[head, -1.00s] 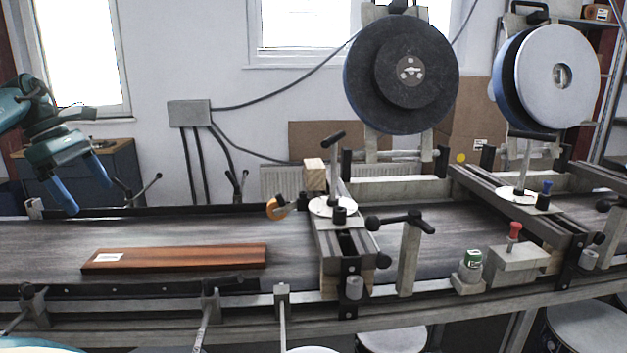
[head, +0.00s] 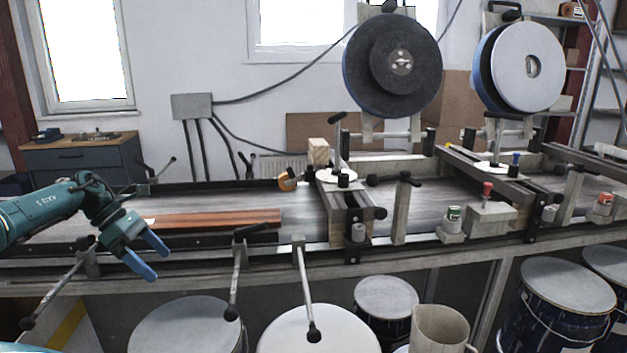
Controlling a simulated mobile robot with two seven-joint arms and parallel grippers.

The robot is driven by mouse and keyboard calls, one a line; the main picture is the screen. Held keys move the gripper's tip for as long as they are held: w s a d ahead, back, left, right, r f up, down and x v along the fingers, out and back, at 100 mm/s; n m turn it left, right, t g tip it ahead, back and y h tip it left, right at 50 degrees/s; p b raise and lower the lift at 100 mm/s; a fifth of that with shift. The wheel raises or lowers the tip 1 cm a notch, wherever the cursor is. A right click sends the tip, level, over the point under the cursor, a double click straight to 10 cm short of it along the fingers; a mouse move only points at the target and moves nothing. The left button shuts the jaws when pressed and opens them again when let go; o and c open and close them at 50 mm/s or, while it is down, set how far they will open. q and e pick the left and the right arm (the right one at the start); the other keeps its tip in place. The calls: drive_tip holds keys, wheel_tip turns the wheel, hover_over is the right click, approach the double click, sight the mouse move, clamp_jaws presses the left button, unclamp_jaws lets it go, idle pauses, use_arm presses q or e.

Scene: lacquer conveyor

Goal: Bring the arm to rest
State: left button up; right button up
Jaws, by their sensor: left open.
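My left gripper (head: 157,260) has blue fingers spread apart with nothing between them. It is in front of the conveyor's near rail at the left of the head view, low and pointing down to the right. My left arm comes in from the left edge. A reddish-brown wooden board (head: 220,218) lies on the conveyor belt (head: 300,208) behind the gripper, apart from the fingers. The arm hides the board's left end in part. My right gripper is not in view.
Clamp handles (head: 236,275) stick out from the near rail right of the gripper. Drums (head: 186,325) stand below the conveyor. Two large disc-shaped rollers (head: 430,75) rise above the belt. A green-lidded can (head: 453,220) sits by the rail at the right.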

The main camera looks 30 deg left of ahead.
use_arm(q)
drive_tip(key=d+f+n+t+h+b, duration=0.1)
drive_tip(key=d+f+n+t+h, duration=0.1)
drive_tip(key=d+f+n, duration=0.55)
drive_tip(key=d+f+n+t+h+b, duration=0.1)
drive_tip(key=d+f+n+t+b, duration=0.15)
drive_tip(key=d+f, duration=0.85)
drive_tip(key=d+f+n+t+h+b, duration=0.1)
drive_tip(key=d+f+n+t+h, duration=0.25)
drive_tip(key=d, duration=0.95)
drive_tip(key=s+d+f+n+t+y+b, duration=0.1)
drive_tip(key=s+d+n+y, duration=0.15)
drive_tip(key=d+n, duration=0.4)
drive_tip(key=s+d+f+n+t+y+b, duration=0.1)
drive_tip(key=d+n+t+y, duration=0.2)
drive_tip(key=n, duration=0.7)
drive_tip(key=s+d+r+n+g+y+p, duration=0.4)
drive_tip(key=n+p, duration=0.7)
drive_tip(key=p, duration=0.4)
wheel_tip(320, 180, up, 2)
drive_tip(key=shift+d+g, duration=0.7)
drive_tip(key=shift+d, duration=0.5)
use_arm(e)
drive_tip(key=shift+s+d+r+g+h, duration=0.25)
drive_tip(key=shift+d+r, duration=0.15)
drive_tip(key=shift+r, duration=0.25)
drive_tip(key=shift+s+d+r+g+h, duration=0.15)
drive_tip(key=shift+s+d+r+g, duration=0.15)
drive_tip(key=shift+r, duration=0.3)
